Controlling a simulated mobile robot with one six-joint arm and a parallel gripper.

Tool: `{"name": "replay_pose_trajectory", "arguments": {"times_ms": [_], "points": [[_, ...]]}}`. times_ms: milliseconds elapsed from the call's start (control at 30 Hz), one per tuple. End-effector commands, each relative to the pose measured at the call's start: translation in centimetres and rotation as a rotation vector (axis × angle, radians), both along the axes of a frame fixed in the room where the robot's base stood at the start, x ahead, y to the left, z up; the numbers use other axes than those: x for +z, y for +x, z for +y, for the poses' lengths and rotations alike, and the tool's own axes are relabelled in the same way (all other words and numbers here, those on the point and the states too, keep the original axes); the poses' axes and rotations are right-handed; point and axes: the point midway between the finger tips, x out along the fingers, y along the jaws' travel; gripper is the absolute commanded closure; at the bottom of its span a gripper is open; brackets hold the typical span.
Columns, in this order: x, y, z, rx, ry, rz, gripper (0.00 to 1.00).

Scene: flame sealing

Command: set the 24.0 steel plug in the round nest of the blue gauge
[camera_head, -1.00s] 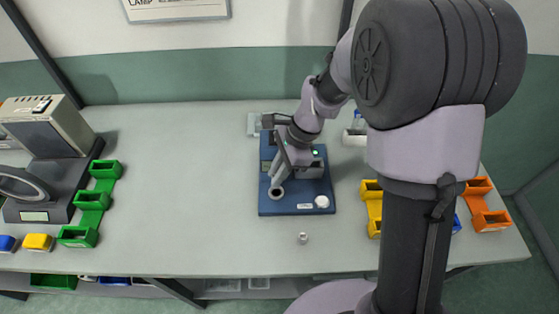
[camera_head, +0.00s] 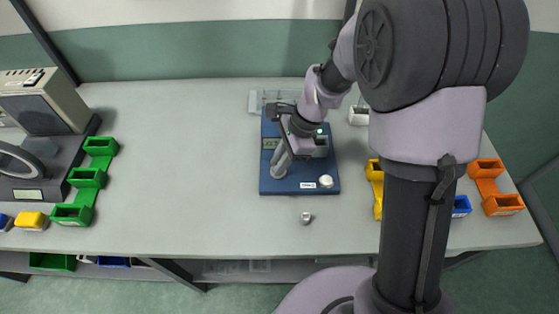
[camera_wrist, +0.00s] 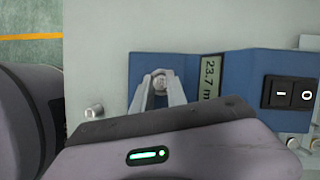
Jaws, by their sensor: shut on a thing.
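The blue gauge (camera_head: 307,188) lies on the table, with a display (camera_wrist: 209,78) that seems to read 23.7. My gripper (camera_head: 279,172) points down over its front left part. In the wrist view my gripper (camera_wrist: 160,90) is shut on a small round steel plug (camera_wrist: 160,80) over the blue surface. The fingers hide the round nest and most of the plug, so I cannot tell whether the plug is in the nest or above it. No size mark on the plug is legible.
A loose steel cylinder (camera_head: 306,218) stands on the table in front of the gauge. Green bins (camera_head: 87,178) are left, yellow (camera_head: 375,172) and orange bins (camera_head: 487,169) right.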

Motion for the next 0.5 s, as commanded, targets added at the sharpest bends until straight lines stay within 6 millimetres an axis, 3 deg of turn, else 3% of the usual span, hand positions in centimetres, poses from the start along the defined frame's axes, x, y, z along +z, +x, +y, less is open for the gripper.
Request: {"name": "replay_pose_trajectory", "arguments": {"times_ms": [33,67,200,500], "points": [[0.01,0.00,0.00,0.000,0.000,0.000,1.00],[0.01,0.00,0.00,0.000,0.000,0.000,0.80],[0.01,0.00,0.00,0.000,0.000,0.000,0.57],[0.28,0.03,-0.09,0.000,0.000,0.000,0.57]]}}
